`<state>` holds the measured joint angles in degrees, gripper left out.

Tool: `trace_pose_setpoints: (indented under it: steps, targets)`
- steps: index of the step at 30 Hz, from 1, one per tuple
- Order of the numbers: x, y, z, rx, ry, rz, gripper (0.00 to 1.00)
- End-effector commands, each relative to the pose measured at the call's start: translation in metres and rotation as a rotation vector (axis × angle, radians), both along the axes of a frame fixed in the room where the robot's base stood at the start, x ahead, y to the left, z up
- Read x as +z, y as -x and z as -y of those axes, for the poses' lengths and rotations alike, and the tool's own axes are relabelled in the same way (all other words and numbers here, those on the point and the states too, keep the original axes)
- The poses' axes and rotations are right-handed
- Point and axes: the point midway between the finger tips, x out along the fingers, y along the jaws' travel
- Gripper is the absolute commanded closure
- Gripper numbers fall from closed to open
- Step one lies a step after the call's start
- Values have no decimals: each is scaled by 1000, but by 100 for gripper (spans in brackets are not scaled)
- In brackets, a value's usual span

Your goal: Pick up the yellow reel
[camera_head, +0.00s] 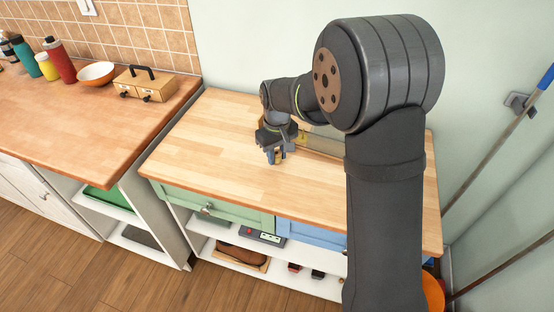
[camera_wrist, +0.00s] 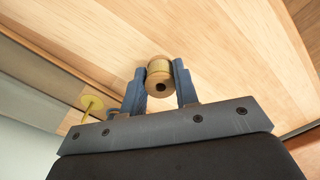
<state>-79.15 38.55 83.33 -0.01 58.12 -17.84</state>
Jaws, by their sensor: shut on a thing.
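The yellow reel (camera_wrist: 159,84) is a small tan-yellow spool with a dark hole in its end. In the wrist view it sits between the two blue-grey fingers of my gripper (camera_wrist: 159,75), which are shut on its sides. In the head view my gripper (camera_head: 275,157) points down over the light wooden worktop (camera_head: 220,130), and the reel is mostly hidden by the fingers. I cannot tell whether the reel touches the worktop or hangs just above it.
A yellow disc on a thin stem (camera_wrist: 93,103) stands beside a long grey recess left of my gripper in the wrist view. The left counter (camera_head: 90,105) carries bottles, an orange bowl (camera_head: 96,73) and a wooden box (camera_head: 144,85). The worktop's left half is clear.

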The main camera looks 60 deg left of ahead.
Motion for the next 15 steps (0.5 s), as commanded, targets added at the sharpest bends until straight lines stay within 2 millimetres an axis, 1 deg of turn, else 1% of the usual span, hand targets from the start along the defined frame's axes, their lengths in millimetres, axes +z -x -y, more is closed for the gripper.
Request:
trace_pose_setpoints:
  steps: [1,2,9,15]
  targets:
    - [12,0,-1,0,-5,1,93]
    - [17,-3,2,-2,-4,1,93]
    - [48,-44,42,-5,-3,1,93]
    - [69,-70,67,-4,-2,1,93]
